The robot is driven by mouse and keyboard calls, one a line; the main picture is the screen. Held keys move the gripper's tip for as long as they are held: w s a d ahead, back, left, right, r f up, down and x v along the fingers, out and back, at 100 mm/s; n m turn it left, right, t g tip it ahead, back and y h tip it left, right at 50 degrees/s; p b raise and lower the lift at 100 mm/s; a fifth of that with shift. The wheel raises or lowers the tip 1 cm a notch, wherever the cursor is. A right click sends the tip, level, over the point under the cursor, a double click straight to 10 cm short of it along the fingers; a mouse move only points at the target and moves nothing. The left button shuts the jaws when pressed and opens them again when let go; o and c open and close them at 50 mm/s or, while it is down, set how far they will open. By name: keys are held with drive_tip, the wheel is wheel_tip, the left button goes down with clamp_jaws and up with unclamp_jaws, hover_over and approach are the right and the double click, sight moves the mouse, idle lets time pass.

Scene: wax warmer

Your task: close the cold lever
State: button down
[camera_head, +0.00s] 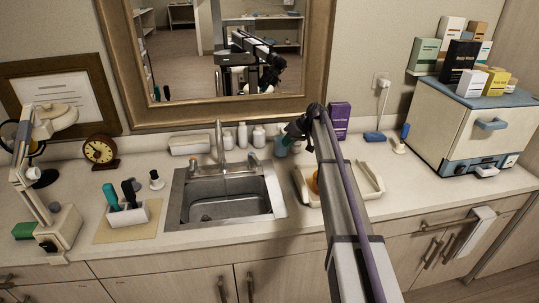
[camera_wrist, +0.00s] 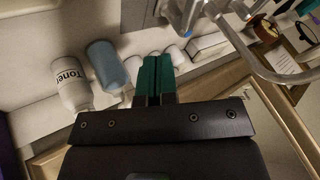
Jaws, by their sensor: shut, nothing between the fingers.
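The sink faucet (camera_head: 219,145) stands behind the basin, with a small lever on each side. The right lever (camera_head: 253,160) is the nearer one to my gripper. In the wrist view, the curved metal spout (camera_wrist: 262,62) crosses the upper right, and a metal lever with a bluish part (camera_wrist: 180,14) shows at the top edge, partly cut off. I cannot tell its exact angle. My gripper (camera_head: 290,137) is right of the faucet, near the bottles and apart from the levers. Its green fingers (camera_wrist: 155,78) are shut and empty.
A white Toner bottle (camera_wrist: 72,84) and a blue bottle (camera_wrist: 107,65) stand close to my fingers. More white bottles (camera_head: 242,134) line the wall behind the faucet. A white box (camera_head: 189,145) is left of it.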

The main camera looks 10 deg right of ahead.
sight(254, 160)
drive_tip(key=b+x, duration=0.2)
drive_tip(key=x, duration=0.1)
drive_tip(key=b+x, duration=0.6)
drive_tip(key=x, duration=0.1)
drive_tip(key=shift+d+f, duration=0.3)
drive_tip(key=shift+d, duration=0.05)
drive_tip(key=shift+s+a+r, duration=0.1)
drive_tip(key=shift+s+a, duration=0.15)
drive_tip(key=shift+a, duration=0.8)
drive_tip(key=shift+s+a+r, duration=0.15)
drive_tip(key=shift+s+a, duration=0.05)
drive_tip(key=shift+a, duration=0.85)
